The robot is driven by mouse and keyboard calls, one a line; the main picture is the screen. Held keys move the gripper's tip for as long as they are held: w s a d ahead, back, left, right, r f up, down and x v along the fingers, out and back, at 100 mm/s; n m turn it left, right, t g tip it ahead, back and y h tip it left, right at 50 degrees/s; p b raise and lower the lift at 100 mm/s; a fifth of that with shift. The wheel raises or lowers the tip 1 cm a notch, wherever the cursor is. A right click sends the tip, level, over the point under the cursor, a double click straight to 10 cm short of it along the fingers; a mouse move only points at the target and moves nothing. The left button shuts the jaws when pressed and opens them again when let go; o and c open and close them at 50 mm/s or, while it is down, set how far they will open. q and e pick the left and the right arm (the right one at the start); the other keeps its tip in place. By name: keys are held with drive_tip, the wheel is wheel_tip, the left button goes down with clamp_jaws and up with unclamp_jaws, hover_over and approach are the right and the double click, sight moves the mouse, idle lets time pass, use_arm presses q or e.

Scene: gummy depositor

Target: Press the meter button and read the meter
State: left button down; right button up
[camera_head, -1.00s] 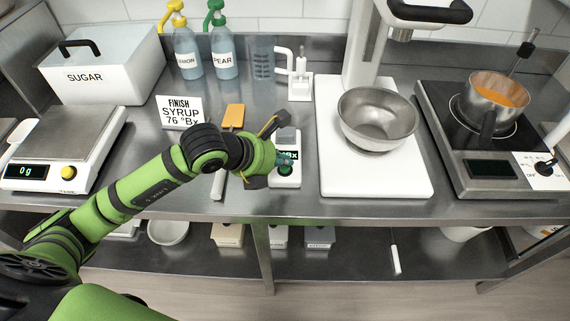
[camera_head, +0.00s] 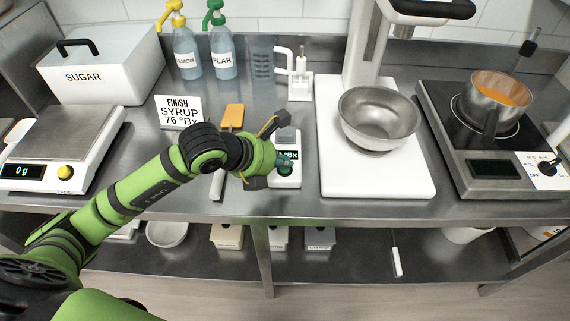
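The meter (camera_head: 287,180) is a small white device on the steel counter. It has a dark display with green characters, partly showing "Bx", and a green button (camera_head: 286,170) below. My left gripper (camera_head: 279,157) is over the meter's left side and hides part of it. A teal tip reaches across the lower display, close to the button; whether it touches is not clear. Dark gripper parts stick out above and below the wrist, and I cannot tell whether the fingers are open or shut. My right gripper is not in view. The full reading is hidden.
An orange spatula (camera_head: 233,117) lies left of the meter, partly under my arm. A "FINISH SYRUP 76 °Bx" sign (camera_head: 179,111) stands behind. A white stand (camera_head: 376,181) with a steel bowl (camera_head: 379,118) is right. A scale (camera_head: 60,150) reading 0 g is left.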

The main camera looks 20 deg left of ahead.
sight(282, 170)
use_arm(q)
drive_tip(key=shift+s+f, duration=0.1)
drive_tip(key=shift+r+p, duration=2)
drive_tip(key=shift+r, duration=1.2)
drive_tip(key=shift+f, duration=0.15)
